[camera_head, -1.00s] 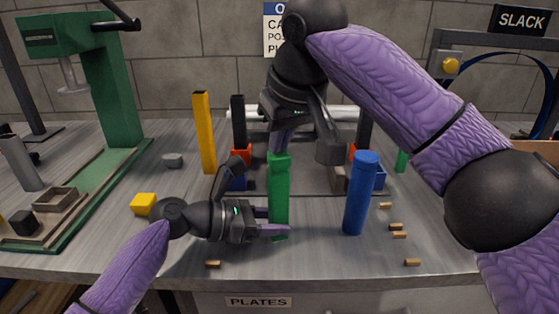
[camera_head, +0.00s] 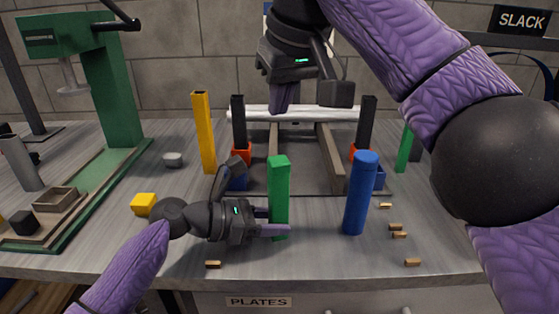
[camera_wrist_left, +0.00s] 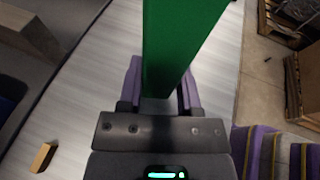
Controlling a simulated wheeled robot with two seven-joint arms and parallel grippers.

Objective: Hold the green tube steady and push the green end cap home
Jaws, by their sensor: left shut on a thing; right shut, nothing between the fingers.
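The green tube (camera_head: 279,198) stands upright near the front of the bench. My left gripper (camera_head: 272,222) is shut around its lower part from the left. In the left wrist view the green tube (camera_wrist_left: 172,45) rises between the purple fingers (camera_wrist_left: 158,95). The green end cap (camera_head: 279,160) appears to be on the tube's top; any seam between them is too small to tell. My right gripper (camera_head: 282,97) is shut and empty, pointing down above the tube, with a clear gap between its fingers and the top.
A blue tube (camera_head: 356,195) stands to the right, a yellow one (camera_head: 203,135) behind left. A yellow block (camera_head: 143,204) and several small brass pieces (camera_head: 213,265) lie around. A grey fixture (camera_head: 330,160) sits behind, a green press (camera_head: 110,95) at left.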

